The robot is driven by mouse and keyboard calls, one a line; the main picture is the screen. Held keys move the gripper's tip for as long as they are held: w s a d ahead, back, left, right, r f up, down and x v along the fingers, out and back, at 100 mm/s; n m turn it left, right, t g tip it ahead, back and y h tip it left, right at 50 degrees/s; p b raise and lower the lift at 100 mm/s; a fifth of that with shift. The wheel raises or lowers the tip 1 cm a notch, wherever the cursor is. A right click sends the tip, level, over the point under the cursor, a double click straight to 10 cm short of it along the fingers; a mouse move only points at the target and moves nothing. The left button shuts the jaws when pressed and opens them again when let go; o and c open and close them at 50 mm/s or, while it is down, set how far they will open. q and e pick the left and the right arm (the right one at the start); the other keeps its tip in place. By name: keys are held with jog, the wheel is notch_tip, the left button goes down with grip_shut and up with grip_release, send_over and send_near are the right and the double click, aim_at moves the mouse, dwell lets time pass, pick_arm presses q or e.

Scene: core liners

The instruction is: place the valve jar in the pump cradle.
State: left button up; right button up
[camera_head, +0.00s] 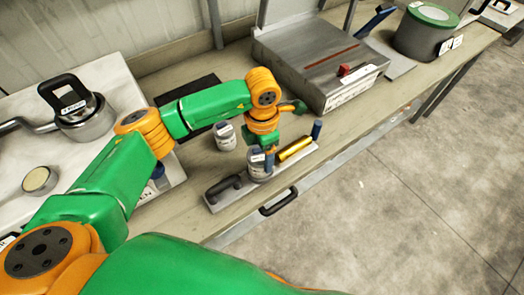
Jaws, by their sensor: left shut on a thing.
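My left gripper (268,158) points down over the bench and is shut on a small grey jar with a white label (258,168). The label is too small to read; the gripper partly hides the jar. The jar is over or on a narrow light-grey plate (282,166), which looks like the pump cradle; I cannot tell whether it touches the plate. The plate carries a black handle (223,188), a gold cylinder (295,148) and a blue post (316,130). My right gripper is not in view.
Another labelled jar (225,137) stands just behind left of the held one. A dark mat (190,95) lies behind. A large grey box (315,65) stands to the right, with a green-topped round container (425,35) beyond. A pale board (70,140) with a black-handled pot (85,115) is left.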

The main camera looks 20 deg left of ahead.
pick_arm(q)
jog(key=shift+f, duration=0.45)
jog(key=shift+w+f, duration=0.15)
jog(key=shift+f, duration=0.3)
jog(key=o, duration=1.4)
jog(key=shift+r, duration=0.4)
notch_tip(320, 180, up, 10)
jog(key=b, duration=0.3)
jog(key=shift+d+r, duration=0.1)
jog(key=shift+r, duration=0.75)
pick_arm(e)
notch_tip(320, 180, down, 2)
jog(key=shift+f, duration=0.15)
